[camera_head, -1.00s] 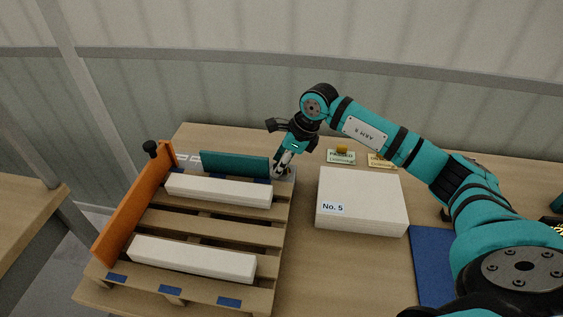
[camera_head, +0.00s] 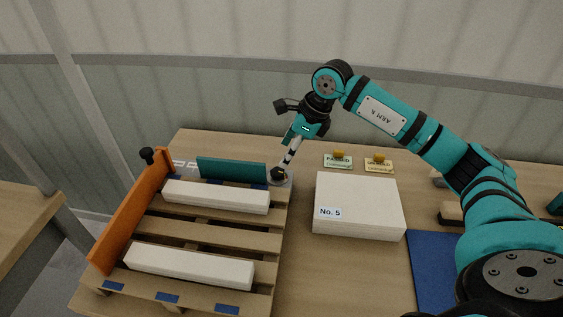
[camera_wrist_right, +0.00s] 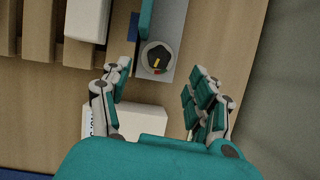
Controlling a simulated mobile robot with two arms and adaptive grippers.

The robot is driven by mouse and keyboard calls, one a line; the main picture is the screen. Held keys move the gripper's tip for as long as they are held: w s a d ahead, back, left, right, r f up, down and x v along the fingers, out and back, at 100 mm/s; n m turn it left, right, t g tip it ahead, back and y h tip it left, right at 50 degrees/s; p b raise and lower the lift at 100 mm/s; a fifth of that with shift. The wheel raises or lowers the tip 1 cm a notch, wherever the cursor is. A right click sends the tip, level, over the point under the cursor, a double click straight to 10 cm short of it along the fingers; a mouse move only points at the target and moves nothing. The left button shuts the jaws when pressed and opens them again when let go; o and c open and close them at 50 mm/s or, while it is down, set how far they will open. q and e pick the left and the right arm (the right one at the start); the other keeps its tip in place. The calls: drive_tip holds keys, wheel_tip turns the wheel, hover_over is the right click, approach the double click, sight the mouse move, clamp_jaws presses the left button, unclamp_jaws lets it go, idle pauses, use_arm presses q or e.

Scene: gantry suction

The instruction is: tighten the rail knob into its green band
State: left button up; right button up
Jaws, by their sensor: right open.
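The rail knob (camera_head: 278,174) is small and dark, on a grey plate at the right end of the teal rail (camera_head: 231,170). In the right wrist view the knob (camera_wrist_right: 158,57) is black with a yellow and a red mark, on a pale round dial. I cannot make out a green band. My right gripper (camera_head: 289,158) is above the knob, pointing down, apart from it. In its wrist view the fingers (camera_wrist_right: 160,78) are spread and empty, with the knob beyond their tips. My left gripper is not in view.

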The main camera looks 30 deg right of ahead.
drive_tip(key=shift+v, duration=2.4)
drive_tip(key=w+a+r+n+g+h+b, duration=0.35)
drive_tip(key=r+n, duration=0.25)
drive_tip(key=n, duration=0.3)
hover_over(278, 170)
wheel_tip(278, 170, down, 7)
drive_tip(key=shift+t, duration=0.25)
wheel_tip(278, 170, down, 10)
drive_tip(key=shift+f+p, duration=0.2)
drive_tip(key=shift+p, duration=0.5)
drive_tip(key=shift+c, duration=0.4)
